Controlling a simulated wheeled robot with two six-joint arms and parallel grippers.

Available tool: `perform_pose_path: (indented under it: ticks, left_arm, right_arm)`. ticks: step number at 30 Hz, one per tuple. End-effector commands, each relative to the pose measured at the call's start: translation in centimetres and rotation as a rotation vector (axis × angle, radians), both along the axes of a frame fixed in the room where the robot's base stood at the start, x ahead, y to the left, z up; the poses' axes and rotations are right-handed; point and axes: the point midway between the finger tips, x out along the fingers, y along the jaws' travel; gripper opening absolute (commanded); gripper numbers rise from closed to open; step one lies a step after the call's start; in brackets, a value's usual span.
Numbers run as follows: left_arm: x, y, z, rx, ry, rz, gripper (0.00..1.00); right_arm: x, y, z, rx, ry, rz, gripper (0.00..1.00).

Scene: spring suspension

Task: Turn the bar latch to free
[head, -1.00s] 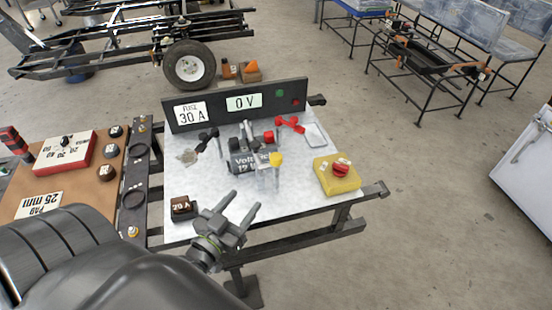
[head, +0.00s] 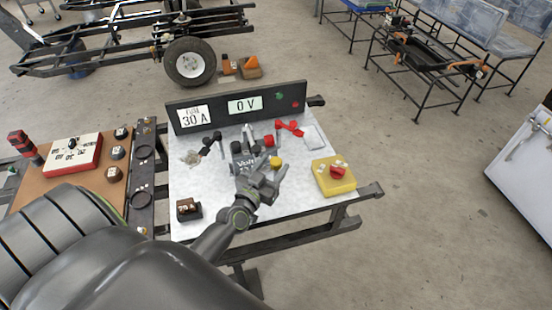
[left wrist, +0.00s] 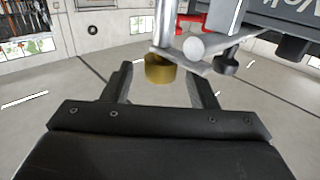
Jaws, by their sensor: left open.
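The dark battery block (head: 238,161) with white lettering stands on the pale tabletop under a metal frame, partly hidden by my left gripper (head: 266,178). A yellow knob (head: 276,162) shows at its right front. In the left wrist view the yellow knob (left wrist: 159,69) hangs below a metal post, between and beyond my open, empty fingers. A grey bar (left wrist: 222,42) with a round end and a black knob (left wrist: 229,65) are just right of it. I cannot tell for sure which part is the bar latch. My right gripper is not in view.
A dark panel (head: 216,106) reading 30 A and 0 V stands behind. A yellow box with a red button (head: 337,172) is at right, a small fuse block (head: 187,209) at front left. Red (head: 289,128) and black (head: 211,141) clamps flank the battery.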

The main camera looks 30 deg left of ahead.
Motion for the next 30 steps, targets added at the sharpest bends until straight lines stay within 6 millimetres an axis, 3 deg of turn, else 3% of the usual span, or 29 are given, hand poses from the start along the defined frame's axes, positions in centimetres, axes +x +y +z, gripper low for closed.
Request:
perform_pose_path:
  ticks: [6,17,27,30]
  left_arm:
    - [2.0,0.2,0.0,0.001,0.000,0.000,0.53]
    - [2.3,0.2,-0.1,0.000,0.001,0.000,0.52]
    - [2.3,0.2,0.0,0.000,0.000,0.000,0.09]
    - [2.3,0.2,0.0,0.000,0.001,0.002,0.09]
  right_arm:
    - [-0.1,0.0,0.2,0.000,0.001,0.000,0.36]
    - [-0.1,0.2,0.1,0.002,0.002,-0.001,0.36]
    - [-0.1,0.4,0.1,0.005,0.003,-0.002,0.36]
    - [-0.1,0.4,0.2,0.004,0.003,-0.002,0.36]
